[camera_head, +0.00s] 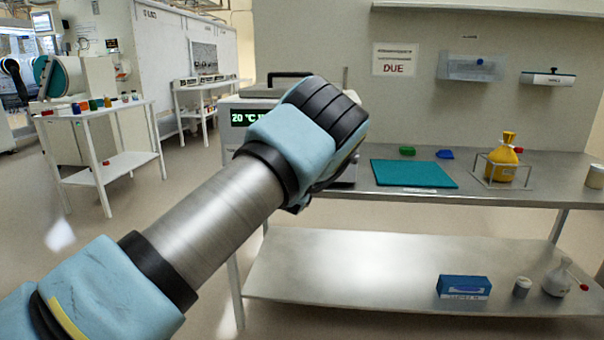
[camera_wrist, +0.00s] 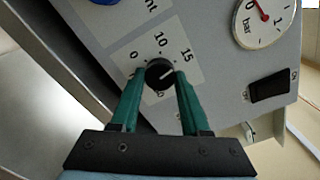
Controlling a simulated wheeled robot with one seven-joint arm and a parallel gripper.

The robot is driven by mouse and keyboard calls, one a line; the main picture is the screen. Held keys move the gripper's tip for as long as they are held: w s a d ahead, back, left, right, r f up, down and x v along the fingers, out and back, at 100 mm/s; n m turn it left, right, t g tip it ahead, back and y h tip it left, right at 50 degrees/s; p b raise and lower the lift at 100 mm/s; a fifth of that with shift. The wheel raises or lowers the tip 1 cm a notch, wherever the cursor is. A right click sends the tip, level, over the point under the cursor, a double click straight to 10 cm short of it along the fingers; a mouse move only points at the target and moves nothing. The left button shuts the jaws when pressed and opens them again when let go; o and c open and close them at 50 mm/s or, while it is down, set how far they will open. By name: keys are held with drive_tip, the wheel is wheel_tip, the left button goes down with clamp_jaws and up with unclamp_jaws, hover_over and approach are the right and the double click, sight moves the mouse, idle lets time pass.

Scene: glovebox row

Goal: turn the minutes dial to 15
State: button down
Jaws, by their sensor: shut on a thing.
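The minutes dial (camera_wrist: 156,67) is a small round black knob on the grey front panel, centred in the wrist view. My gripper (camera_wrist: 159,78) has its two green fingers on either side of the knob and is shut on it. The knob's white pointer line slants up to the right, roughly toward the 15 mark (camera_wrist: 187,56); whether it lines up exactly I cannot tell. The marks 0 and 10 show to the left and above; a lower mark is partly hidden by the fingers. In the head view my arm hides the dial and most of the device (camera_head: 250,117) with its green 20 °C display.
The panel also has a bar gauge (camera_wrist: 264,18), a black rocker switch (camera_wrist: 270,87) and a blue part (camera_wrist: 104,1) at the top edge. In the head view a teal mat (camera_head: 414,173) and a yellow flask (camera_head: 503,157) in a rack stand right of the device.

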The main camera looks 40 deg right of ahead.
drive_tip(key=shift+f+m+b, duration=0.1)
drive_tip(key=shift+m+b, duration=0.45)
drive_tip(key=shift+m, duration=0.45)
drive_tip(key=shift+c, duration=1.9)
unclamp_jaws()
drive_tip(key=shift+s, duration=0.1)
drive_tip(key=b+v, duration=0.1)
drive_tip(key=v, duration=0.9)
drive_tip(key=shift+s+a, duration=0.2)
drive_tip(key=shift+a, duration=0.1)
